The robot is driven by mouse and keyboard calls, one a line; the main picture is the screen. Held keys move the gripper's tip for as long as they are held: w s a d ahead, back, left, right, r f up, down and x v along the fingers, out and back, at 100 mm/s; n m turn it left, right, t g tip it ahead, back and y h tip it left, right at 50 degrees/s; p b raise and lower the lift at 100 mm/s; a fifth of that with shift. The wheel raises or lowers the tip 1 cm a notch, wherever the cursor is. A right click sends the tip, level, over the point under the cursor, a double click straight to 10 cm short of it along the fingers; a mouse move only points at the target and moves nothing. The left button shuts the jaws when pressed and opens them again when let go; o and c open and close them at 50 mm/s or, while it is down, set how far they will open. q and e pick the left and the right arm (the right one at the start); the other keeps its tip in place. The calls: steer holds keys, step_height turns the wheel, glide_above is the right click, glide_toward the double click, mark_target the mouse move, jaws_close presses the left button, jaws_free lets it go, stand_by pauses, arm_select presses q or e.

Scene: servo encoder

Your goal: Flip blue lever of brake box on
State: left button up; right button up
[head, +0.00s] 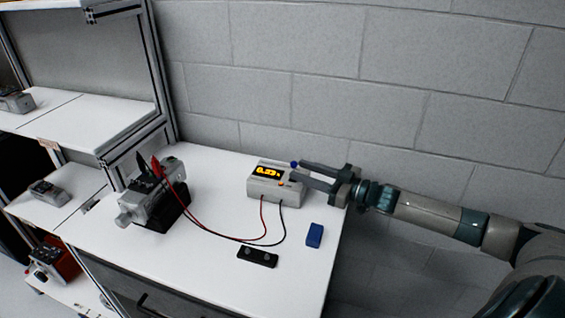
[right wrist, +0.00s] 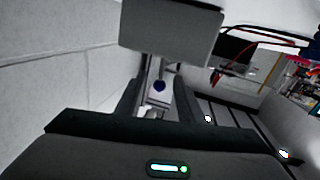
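The brake box (head: 276,192) is a light grey box with a lit orange display, standing on the white table by the wall. Its blue lever shows as a small blue knob (head: 294,164) at the box's back right. My right gripper (head: 297,172) reaches in from the right, its two fingers apart, with the tips at the box's right end near the knob. My left gripper is not in view.
A grey motor unit (head: 139,201) with red and black clips stands left, its wires running across the table to the box. A blue block (head: 314,235) and a black strip (head: 257,256) lie in front. The grey block wall (head: 300,80) is close behind.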

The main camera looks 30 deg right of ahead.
mark_target(295, 167)
steer(key=p+x, duration=0.1)
steer(key=x, duration=0.5)
steer(key=shift+r+p, duration=0.2)
steer(key=shift+p, duration=0.15)
steer(key=shift+w+a+f, duration=0.15)
steer(key=shift+w+a, duration=0.25)
steer(key=shift+w, duration=0.25)
